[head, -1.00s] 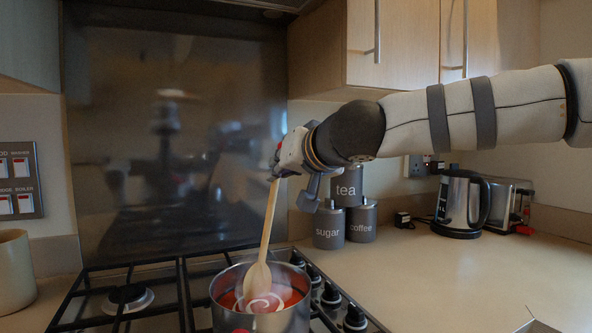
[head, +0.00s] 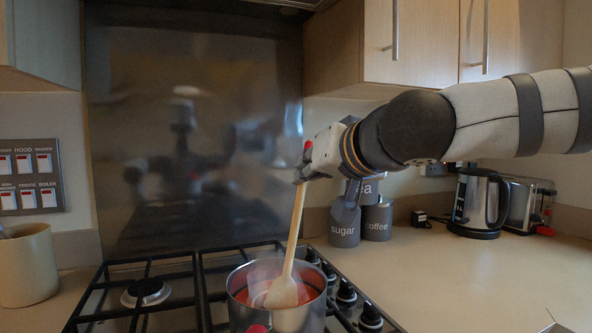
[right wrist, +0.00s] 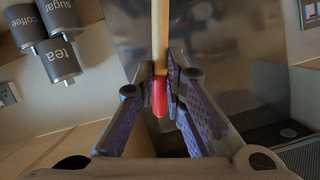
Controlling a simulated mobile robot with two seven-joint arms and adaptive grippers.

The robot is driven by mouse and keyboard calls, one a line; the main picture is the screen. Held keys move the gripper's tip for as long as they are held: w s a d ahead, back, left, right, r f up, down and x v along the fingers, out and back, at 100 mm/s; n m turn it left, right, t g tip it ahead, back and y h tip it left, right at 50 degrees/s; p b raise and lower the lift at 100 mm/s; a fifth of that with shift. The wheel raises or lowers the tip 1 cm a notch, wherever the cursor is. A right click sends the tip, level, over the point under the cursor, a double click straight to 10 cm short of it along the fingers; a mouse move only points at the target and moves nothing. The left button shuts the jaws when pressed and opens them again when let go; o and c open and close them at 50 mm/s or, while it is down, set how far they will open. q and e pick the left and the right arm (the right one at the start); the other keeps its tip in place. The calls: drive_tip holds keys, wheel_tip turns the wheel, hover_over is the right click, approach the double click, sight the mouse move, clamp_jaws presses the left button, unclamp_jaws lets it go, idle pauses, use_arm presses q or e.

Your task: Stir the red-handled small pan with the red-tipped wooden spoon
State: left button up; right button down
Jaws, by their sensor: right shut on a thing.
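The small pan (head: 277,293) is a steel pan on the hob with red contents and steam. A bit of its red handle (head: 257,329) shows at the bottom edge; the rest is out of frame. The wooden spoon (head: 294,232) leans down into the pan, its bowl in the red contents. My right gripper (head: 303,172) is above the pan, shut on the spoon's upper end. In the right wrist view the spoon's red tip (right wrist: 159,96) is between the two fingers. My left gripper is not in view.
The black hob grate (head: 200,290) surrounds the pan, with several knobs (head: 346,293) to its right. Sugar (head: 344,225) and coffee (head: 377,221) canisters stand behind my right gripper. A kettle (head: 478,205) and toaster are farther right. A beige pot (head: 27,265) stands at left.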

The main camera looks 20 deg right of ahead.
drive_tip(key=shift+w+d, duration=1.1)
drive_tip(key=shift+w, duration=1.5)
drive_tip(key=s+a, duration=0.4)
drive_tip(key=shift+s, duration=0.1)
drive_tip(key=shift+s+d, duration=0.2)
drive_tip(key=shift+s, duration=0.05)
drive_tip(key=shift+w+d, duration=0.45)
drive_tip(key=shift+w, duration=0.15)
drive_tip(key=shift+w+d, duration=0.4)
drive_tip(key=shift+w, duration=0.2)
